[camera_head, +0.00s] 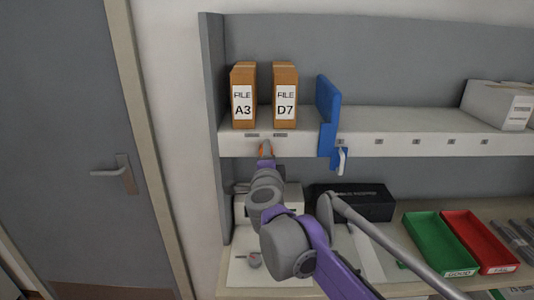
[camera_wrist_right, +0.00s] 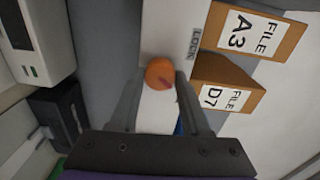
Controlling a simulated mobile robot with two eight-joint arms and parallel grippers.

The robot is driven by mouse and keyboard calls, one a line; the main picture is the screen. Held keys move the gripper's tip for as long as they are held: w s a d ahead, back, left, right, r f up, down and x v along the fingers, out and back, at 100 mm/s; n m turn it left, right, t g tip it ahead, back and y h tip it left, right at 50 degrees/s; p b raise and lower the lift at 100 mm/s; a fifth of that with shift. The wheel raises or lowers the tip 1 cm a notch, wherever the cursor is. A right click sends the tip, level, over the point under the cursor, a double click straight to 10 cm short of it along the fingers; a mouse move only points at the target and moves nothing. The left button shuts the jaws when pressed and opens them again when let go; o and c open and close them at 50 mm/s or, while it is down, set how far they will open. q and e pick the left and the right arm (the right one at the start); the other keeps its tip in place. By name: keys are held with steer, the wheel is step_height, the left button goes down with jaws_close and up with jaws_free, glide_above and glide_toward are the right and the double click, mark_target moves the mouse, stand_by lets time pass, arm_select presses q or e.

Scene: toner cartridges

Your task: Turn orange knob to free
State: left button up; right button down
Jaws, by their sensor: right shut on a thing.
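The orange knob (camera_wrist_right: 159,72) is round, with a dark red mark on its face pointing toward the lower right in the right wrist view. It sits on the white front edge of the shelf, and in the head view (camera_head: 265,147) it is mostly hidden by my right arm. My right gripper (camera_wrist_right: 162,79) has its two fingers on either side of the knob, shut on it. A LOCK label (camera_wrist_right: 195,43) is printed beside the knob; a FREE label cannot be seen. My left gripper is not in view.
Orange file boxes A3 (camera_head: 243,100) and D7 (camera_head: 285,100) stand on the shelf above the knob. A blue bracket (camera_head: 328,110) hangs over the shelf edge to the right. Below are a black box (camera_head: 355,205), a green tray (camera_head: 462,268) and a red tray (camera_head: 475,238).

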steer(key=shift+m, duration=1)
steer(key=shift+c, duration=1.8)
jaws_free()
steer(key=s+b, duration=0.1)
steer(key=s, duration=0.9)
steer(key=shift+s+r, duration=0.15)
steer(key=shift+s, duration=0.25)
